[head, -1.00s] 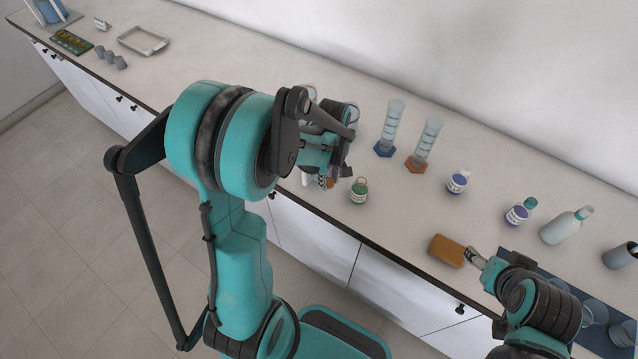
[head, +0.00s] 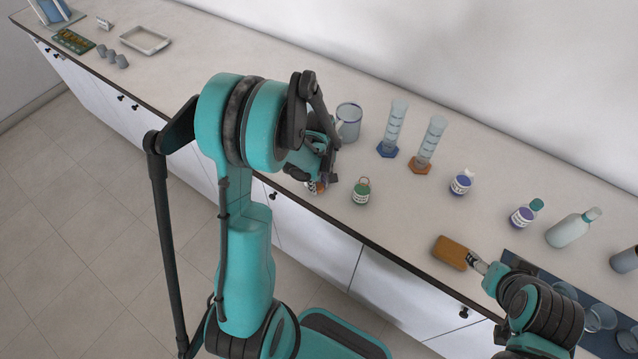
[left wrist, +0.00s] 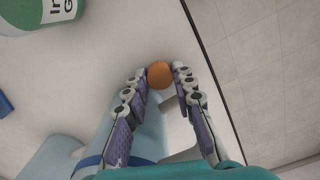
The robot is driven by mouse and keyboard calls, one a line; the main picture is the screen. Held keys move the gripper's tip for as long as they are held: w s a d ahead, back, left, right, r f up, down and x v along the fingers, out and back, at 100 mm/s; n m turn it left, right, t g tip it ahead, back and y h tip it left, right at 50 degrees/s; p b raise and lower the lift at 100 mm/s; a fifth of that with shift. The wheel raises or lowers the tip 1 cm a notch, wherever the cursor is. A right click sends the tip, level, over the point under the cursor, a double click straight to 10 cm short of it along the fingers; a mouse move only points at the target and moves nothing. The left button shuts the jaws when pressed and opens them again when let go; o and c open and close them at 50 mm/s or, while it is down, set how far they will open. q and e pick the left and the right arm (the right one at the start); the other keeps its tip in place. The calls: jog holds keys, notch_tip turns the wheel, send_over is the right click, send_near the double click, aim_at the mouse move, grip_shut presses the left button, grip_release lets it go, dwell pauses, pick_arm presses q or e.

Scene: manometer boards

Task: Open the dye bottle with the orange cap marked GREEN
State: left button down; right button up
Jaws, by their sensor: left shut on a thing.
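The dye bottle (head: 361,192) with a green body and white label stands upright near the counter's front edge. Its top shows a thin orange ring and no solid cap. Part of its label and green side (left wrist: 38,14) shows at the upper left of the left wrist view, partly cut off. My left gripper (head: 317,184) is left of the bottle, apart from it, low near the counter edge. In the left wrist view it is shut on a round orange cap (left wrist: 160,74) between its fingertips. My right gripper (head: 476,260) is at the end of a brown block; its jaws are unclear.
A clear beaker (head: 349,122) stands behind my left gripper. Two cylinders, with blue (head: 388,149) and orange (head: 419,166) bases, stand behind the green bottle. Purple-labelled bottles (head: 461,183) stand farther right. The brown block (head: 452,251) lies at the front edge. Counter left of the beaker is mostly clear.

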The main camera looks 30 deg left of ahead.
pick_arm(q)
jog(key=c, duration=1.3)
grip_release()
jog(key=shift+o, duration=0.2)
